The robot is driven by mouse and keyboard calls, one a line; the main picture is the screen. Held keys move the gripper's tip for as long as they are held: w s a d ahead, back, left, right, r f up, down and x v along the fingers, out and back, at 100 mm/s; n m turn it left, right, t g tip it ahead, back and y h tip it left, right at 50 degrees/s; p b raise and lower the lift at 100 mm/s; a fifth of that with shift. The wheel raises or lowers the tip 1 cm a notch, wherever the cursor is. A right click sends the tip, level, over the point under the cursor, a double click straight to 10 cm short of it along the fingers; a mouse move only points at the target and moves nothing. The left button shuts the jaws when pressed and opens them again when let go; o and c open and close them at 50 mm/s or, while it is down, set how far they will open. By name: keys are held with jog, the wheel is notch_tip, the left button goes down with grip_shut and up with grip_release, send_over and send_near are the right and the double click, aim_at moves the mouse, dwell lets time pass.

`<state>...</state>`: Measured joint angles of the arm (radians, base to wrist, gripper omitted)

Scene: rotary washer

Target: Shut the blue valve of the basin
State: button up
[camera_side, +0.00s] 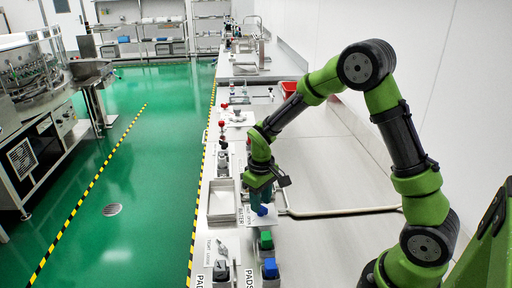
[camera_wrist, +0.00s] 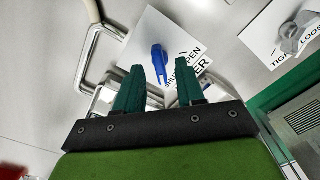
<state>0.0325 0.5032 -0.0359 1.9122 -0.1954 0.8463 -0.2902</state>
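The blue valve (camera_side: 262,211) is a small blue handle beside a metal basin (camera_side: 211,206) on the bench in the side view. In the wrist view the blue valve (camera_wrist: 157,60) stands on a white label plate (camera_wrist: 150,28) with the words SHUT, OPEN and WATER, partly covered by my gripper. My gripper (camera_wrist: 160,66) is open, with its two dark green fingers apart on either side of the handle in the picture. In the side view my gripper (camera_side: 258,196) points down just above the valve. I cannot tell whether the fingers touch the handle.
A bent metal pipe (camera_wrist: 88,50) runs at the left of the wrist view. A second plate with a grey clip (camera_wrist: 294,40) lies at the upper right. Green and blue blocks (camera_side: 265,240) stand at the front of the bench. Red-topped valves (camera_side: 222,125) stand farther back.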

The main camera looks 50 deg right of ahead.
notch_tip(320, 180, up, 16)
jog(key=shift+f, duration=0.2)
jog(key=s+a+r+m+t+y, duration=0.1)
jog(key=s+a+r+m+t, duration=0.1)
jog(key=s, duration=0.6)
jog(key=s+a+r+m+t+y, duration=0.1)
jog(key=s+a+r+t, duration=0.2)
jog(key=s+t, duration=0.2)
jog(key=s, duration=0.3)
jog(key=shift+s+a+r+m, duration=0.2)
jog(key=shift+a+r+m, duration=0.2)
